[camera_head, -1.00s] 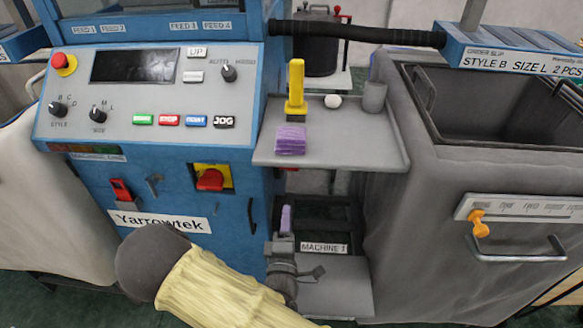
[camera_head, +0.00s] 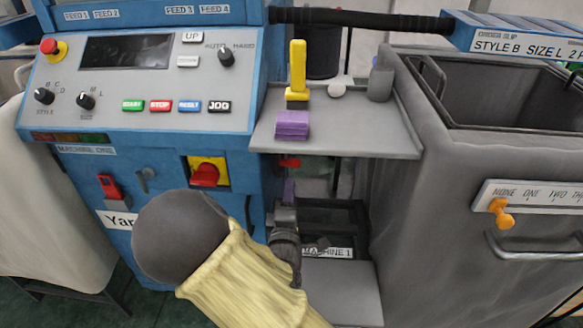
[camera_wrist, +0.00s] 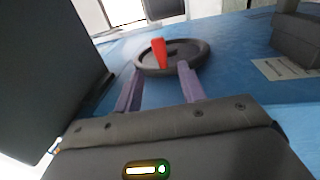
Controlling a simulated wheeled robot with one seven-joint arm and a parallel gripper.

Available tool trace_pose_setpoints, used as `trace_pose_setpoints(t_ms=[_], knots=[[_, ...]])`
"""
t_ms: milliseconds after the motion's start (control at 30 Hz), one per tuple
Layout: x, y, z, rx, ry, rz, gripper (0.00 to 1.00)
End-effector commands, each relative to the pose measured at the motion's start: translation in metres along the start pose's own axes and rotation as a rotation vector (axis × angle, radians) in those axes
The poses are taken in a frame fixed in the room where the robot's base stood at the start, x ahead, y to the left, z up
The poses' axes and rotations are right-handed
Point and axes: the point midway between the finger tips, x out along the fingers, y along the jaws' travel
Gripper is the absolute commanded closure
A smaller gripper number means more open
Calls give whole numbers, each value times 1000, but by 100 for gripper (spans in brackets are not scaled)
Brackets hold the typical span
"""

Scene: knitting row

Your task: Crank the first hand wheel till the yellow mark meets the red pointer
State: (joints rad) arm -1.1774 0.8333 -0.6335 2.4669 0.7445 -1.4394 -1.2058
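The hand wheel (camera_wrist: 196,50) is a dark round disc on the blue machine side (camera_wrist: 232,45), ahead of my fingertips in the wrist view. A red piece (camera_wrist: 158,53), seemingly the pointer, stands out in front of its face. I cannot make out a yellow mark on the wheel. My gripper (camera_wrist: 159,72) has its two purple fingers apart, with nothing visible between them; they point at the wheel's near edge, and contact cannot be told. In the head view my gripper (camera_head: 288,190) is below the grey shelf, near a small red piece (camera_head: 289,162). The wheel is not visible there.
The control panel (camera_head: 140,80) is left; a grey bin (camera_head: 440,180) closes off the right.

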Motion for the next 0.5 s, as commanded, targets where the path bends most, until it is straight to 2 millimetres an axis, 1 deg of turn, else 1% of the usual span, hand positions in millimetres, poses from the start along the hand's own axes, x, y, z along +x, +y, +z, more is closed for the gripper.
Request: trace_pose_setpoints(t_ms=[33, 100, 500], knots=[[10, -1, 0, 4, -2, 3, 60], [22, 0, 1, 2, -3, 4, 60], [90, -1, 0, 2, 1, 3, 60]])
